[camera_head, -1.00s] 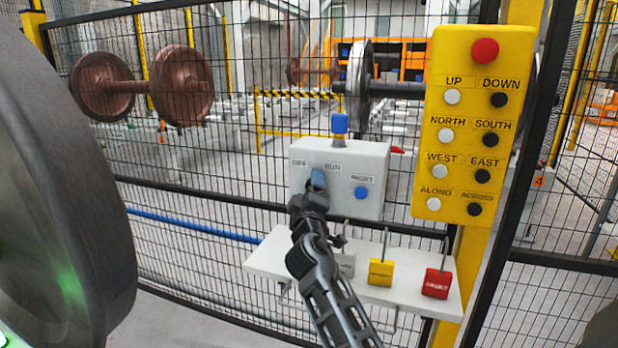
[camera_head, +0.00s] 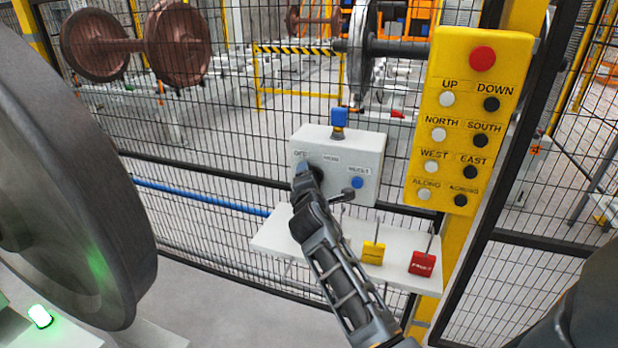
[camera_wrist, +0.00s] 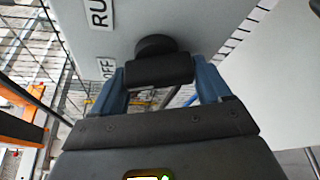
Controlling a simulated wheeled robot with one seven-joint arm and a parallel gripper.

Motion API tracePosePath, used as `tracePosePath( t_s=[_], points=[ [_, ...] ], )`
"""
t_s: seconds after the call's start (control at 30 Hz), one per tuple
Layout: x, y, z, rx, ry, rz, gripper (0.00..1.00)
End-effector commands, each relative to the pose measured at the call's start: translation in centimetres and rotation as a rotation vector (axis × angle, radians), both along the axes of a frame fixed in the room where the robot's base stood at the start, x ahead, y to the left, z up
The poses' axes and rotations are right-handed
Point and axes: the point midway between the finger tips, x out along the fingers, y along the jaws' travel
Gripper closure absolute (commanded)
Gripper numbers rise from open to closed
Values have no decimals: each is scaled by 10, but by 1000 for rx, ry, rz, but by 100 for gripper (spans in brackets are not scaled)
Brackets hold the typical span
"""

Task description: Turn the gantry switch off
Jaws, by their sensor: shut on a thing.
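The gantry switch box (camera_head: 340,150) is a light grey box on the mesh fence, with OFF and RUN labels, a blue RESET button (camera_head: 357,182) and a blue lamp on top. My gripper (camera_head: 304,168) is at the left part of its front face, just below the OFF label. In the wrist view the black switch knob (camera_wrist: 158,66) sits between the two blue fingers of my gripper (camera_wrist: 160,84), which are shut on it. The OFF label (camera_wrist: 106,68) and part of the RUN label (camera_wrist: 98,12) are beside the knob.
A yellow pendant panel (camera_head: 468,120) with a red button and several direction buttons is to the right. A white shelf (camera_head: 275,240) below holds yellow (camera_head: 373,252) and red (camera_head: 423,263) tags. A large wheel (camera_head: 60,170) stands close on the left.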

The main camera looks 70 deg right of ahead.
Motion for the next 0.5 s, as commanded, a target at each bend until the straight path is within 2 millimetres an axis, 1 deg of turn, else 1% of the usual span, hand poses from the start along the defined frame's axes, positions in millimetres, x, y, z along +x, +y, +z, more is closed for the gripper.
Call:
tracePosePath(
  t_s=[0.2, 0.5],
  points=[
    [1, 1, -2, -12, 173, 3, 53],
    [0, 1, -3, -25, 330, 2, 53]
  ],
)
